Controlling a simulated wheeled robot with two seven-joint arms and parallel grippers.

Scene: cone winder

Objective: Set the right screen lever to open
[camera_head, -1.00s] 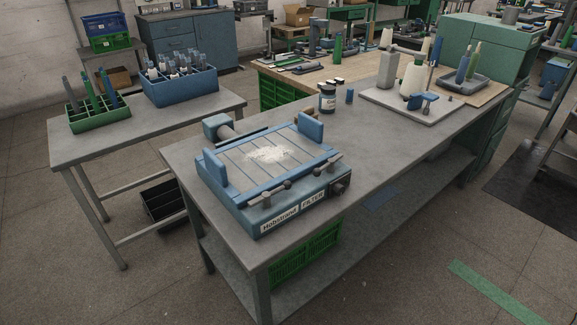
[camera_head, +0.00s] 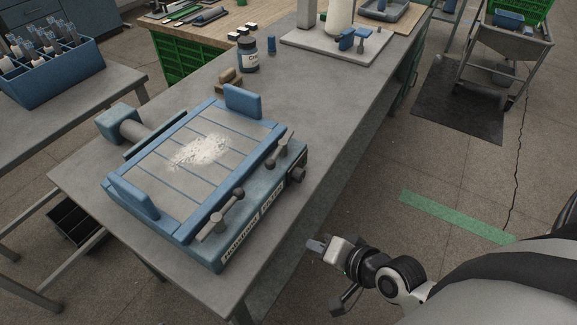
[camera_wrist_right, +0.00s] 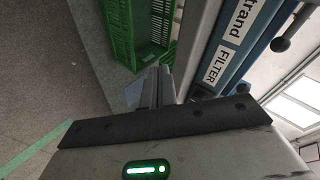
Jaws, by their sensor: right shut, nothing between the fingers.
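The blue filter machine (camera_head: 122,186) stands on the grey bench in the head view, with white powder (camera_head: 200,150) on its slatted screen. Two grey levers with round knobs sit along its front edge: the left screen lever (camera_head: 220,215) and the right screen lever (camera_head: 280,152). My right gripper (camera_head: 314,244) is shut and empty, in front of the bench edge and apart from both levers. In the right wrist view its fingers (camera_wrist_right: 158,86) point towards the machine front, where the FILTER label (camera_wrist_right: 221,64) and a dark knob (camera_wrist_right: 281,44) show. My left gripper is not in view.
A dark-lidded jar (camera_head: 248,54) and a brown brush (camera_head: 229,80) stand behind the machine. A dark knob (camera_head: 297,174) sticks out at the machine's front right corner. A green crate (camera_wrist_right: 150,30) is below the bench. The bench right of the machine is clear.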

